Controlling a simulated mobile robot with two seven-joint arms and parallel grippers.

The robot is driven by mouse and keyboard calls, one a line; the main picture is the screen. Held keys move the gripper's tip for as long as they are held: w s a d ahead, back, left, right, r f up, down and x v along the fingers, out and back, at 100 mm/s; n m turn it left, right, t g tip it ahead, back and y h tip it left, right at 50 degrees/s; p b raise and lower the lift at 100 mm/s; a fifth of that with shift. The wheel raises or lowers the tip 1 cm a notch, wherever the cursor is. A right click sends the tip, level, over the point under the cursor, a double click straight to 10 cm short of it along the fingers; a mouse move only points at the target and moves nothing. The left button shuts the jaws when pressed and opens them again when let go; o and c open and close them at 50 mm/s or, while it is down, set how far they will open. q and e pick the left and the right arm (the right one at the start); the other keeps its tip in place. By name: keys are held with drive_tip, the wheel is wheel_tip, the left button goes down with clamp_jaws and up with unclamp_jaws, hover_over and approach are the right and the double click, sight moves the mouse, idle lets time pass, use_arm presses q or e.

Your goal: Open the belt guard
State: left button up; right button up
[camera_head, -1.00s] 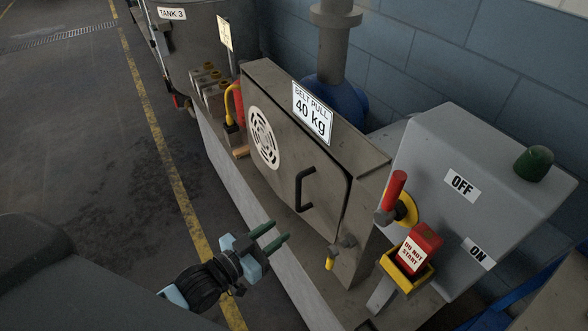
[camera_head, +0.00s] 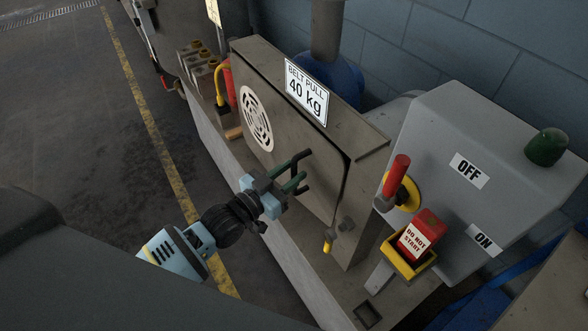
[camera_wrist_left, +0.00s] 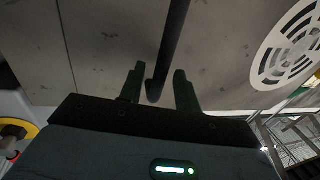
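The belt guard (camera_head: 275,150) is a grey-brown metal box front with a round white vent and a "BELT PULL 40 kg" sign on top. Its black bar handle (camera_wrist_left: 172,45) shows in the left wrist view, running down between my two dark green fingers. My left gripper (camera_head: 298,171) is at the handle, open; it also shows in the left wrist view (camera_wrist_left: 158,88). There is a gap on each side of the bar, and I cannot tell how deep it sits between the fingers. In the head view the fingers partly hide the handle. My right gripper is out of view.
A grey control box (camera_head: 460,170) marked OFF and ON stands to the right. In front of it are a red-handled lever (camera_head: 397,175) and a red "DO NOT START" block (camera_head: 419,235) in a yellow holder. A latch (camera_head: 337,230) sits by the guard's lower right edge.

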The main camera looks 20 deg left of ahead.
use_arm(q)
drive_tip(key=shift+x, duration=0.85)
drive_tip(key=shift+c, duration=0.2)
clamp_jaws()
